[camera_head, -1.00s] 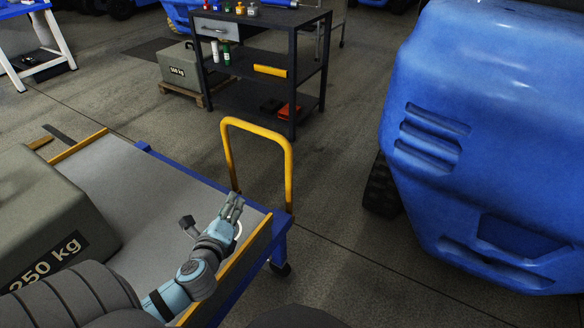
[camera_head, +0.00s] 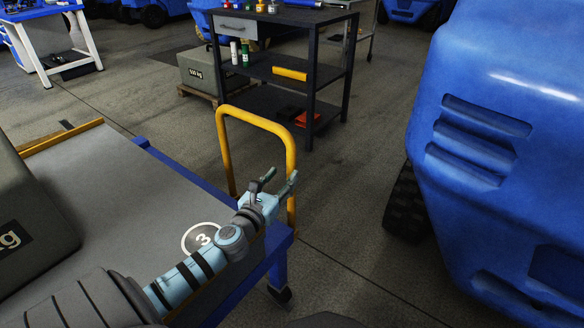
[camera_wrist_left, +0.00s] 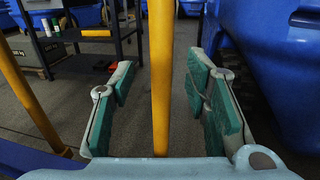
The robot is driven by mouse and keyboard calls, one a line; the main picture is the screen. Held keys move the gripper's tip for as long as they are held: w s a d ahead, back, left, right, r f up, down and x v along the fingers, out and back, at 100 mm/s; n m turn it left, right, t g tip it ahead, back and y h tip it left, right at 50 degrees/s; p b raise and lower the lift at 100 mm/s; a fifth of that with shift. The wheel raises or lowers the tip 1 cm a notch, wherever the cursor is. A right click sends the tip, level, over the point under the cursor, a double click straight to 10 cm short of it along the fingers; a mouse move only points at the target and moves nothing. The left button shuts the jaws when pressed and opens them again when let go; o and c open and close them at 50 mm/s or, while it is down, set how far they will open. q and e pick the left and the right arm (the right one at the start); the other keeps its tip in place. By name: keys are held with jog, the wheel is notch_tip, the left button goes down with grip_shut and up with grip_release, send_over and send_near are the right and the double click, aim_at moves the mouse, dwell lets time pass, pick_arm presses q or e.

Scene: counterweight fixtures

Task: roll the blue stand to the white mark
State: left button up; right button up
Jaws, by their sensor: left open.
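The blue stand is a low cart with a blue frame (camera_head: 272,250), a grey top (camera_head: 125,190) and a yellow handle (camera_head: 222,135). My left gripper (camera_head: 281,180) is open at the handle's right-hand post. In the left wrist view, a yellow post (camera_wrist_left: 160,85) runs upright between the spread fingers of the left gripper (camera_wrist_left: 162,70), with a visible gap on each side. A grey weight (camera_head: 30,210) rests on the stand's top at the left, partly out of frame. I see no white mark on the floor. My right gripper is not in view.
A large blue machine (camera_head: 500,150) stands at the right. A dark shelf cart (camera_head: 345,75) stands behind the handle, beside a grey weight (camera_head: 198,75) on a pallet. A white-legged bench (camera_head: 85,45) is at the far left. Open floor (camera_head: 340,215) lies between handle and machine.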

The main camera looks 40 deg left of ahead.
aim_at(289, 169)
pick_arm(q)
jog(key=x, duration=0.6)
jog(key=shift+w, duration=0.15)
grip_shut()
